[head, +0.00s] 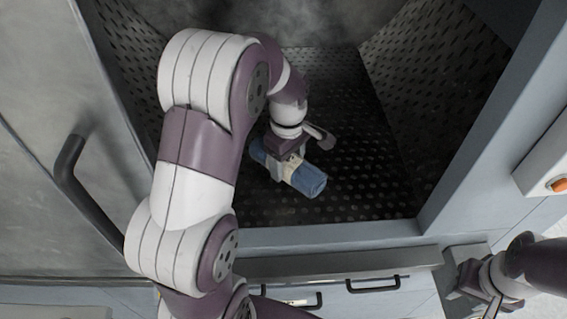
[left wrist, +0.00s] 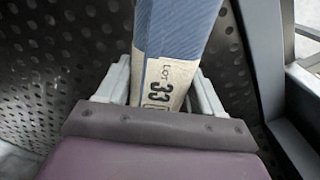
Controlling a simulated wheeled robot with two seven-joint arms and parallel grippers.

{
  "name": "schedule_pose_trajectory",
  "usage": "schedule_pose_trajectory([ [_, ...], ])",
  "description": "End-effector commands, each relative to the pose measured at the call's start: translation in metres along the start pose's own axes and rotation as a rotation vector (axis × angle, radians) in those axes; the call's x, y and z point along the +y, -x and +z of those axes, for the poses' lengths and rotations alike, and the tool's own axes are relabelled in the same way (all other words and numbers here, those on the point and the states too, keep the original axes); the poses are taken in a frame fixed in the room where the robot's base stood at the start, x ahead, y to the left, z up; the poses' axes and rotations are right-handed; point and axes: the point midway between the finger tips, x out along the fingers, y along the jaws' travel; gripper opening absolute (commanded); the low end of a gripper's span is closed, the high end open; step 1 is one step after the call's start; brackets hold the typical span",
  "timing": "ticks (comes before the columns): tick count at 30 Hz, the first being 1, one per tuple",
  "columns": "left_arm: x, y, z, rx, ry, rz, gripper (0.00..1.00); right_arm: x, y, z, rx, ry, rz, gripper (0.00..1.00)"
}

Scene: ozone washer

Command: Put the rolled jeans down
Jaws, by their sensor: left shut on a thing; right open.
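The rolled jeans (head: 307,180) are a blue roll with a pale paper band, inside the washer chamber near its perforated floor. My left gripper (head: 289,168) is shut on the roll around the band. In the left wrist view the jeans (left wrist: 182,32) lie between the two grey fingers, and the band reads "LOT 33". I cannot tell whether the roll touches the floor. My right gripper (head: 470,282) is open and empty at the lower right, outside the chamber.
The perforated chamber floor (head: 365,190) is clear around the roll, between perforated side walls. A door with a dark handle (head: 75,180) stands open at the left. Drawers with dark handles (head: 373,286) lie below the front sill. An orange button (head: 558,185) is at the right.

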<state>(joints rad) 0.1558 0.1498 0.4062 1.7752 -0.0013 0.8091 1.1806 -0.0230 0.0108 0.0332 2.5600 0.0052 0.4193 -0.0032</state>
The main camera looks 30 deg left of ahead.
Motion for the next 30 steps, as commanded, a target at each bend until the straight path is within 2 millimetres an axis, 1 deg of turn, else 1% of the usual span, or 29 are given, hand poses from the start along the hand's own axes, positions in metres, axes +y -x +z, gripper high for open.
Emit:
schedule_pose_trajectory([
  [1, 0.004, -0.003, -0.008, -0.001, 0.004, -0.002, 0.21, 0.000, 0.004, -0.001, 0.000, 0.000, 0.000, 0.43],
  [3, 0.009, -0.009, -0.015, 0.000, 0.001, 0.000, 0.22, 0.000, 0.005, -0.001, 0.000, 0.000, 0.000, 0.43],
  [6, 0.012, -0.014, -0.021, 0.000, 0.002, 0.001, 0.22, 0.000, 0.006, -0.001, 0.000, 0.000, 0.000, 0.43],
  [8, 0.012, -0.021, -0.022, -0.001, 0.001, -0.002, 0.22, 0.000, 0.008, -0.001, 0.000, 0.000, 0.000, 0.43],
  [12, 0.012, -0.046, -0.022, -0.001, 0.000, -0.002, 0.21, 0.000, 0.014, -0.002, 0.000, 0.000, 0.000, 0.43],
  [14, 0.012, -0.052, -0.022, 0.000, 0.000, 0.000, 0.21, 0.000, 0.014, -0.002, 0.000, 0.000, 0.000, 0.43],
  [25, 0.012, -0.059, -0.022, 0.000, 0.000, 0.001, 0.22, 0.000, 0.011, -0.001, 0.000, 0.000, 0.000, 0.43],
  [26, 0.012, -0.058, -0.022, 0.000, 0.000, 0.000, 0.76, 0.000, 0.012, -0.001, 0.000, 0.000, 0.000, 0.43],
  [27, 0.012, -0.058, -0.022, 0.000, 0.000, 0.000, 0.89, 0.000, 0.012, -0.001, 0.000, 0.000, 0.000, 0.43],
  [28, 0.012, -0.058, -0.022, 0.000, 0.000, 0.000, 0.92, 0.000, 0.012, -0.001, 0.000, 0.000, 0.000, 0.43],
  [30, 0.012, -0.058, -0.022, 0.000, 0.000, 0.000, 0.92, 0.000, 0.012, -0.001, 0.000, 0.000, 0.000, 0.43],
])
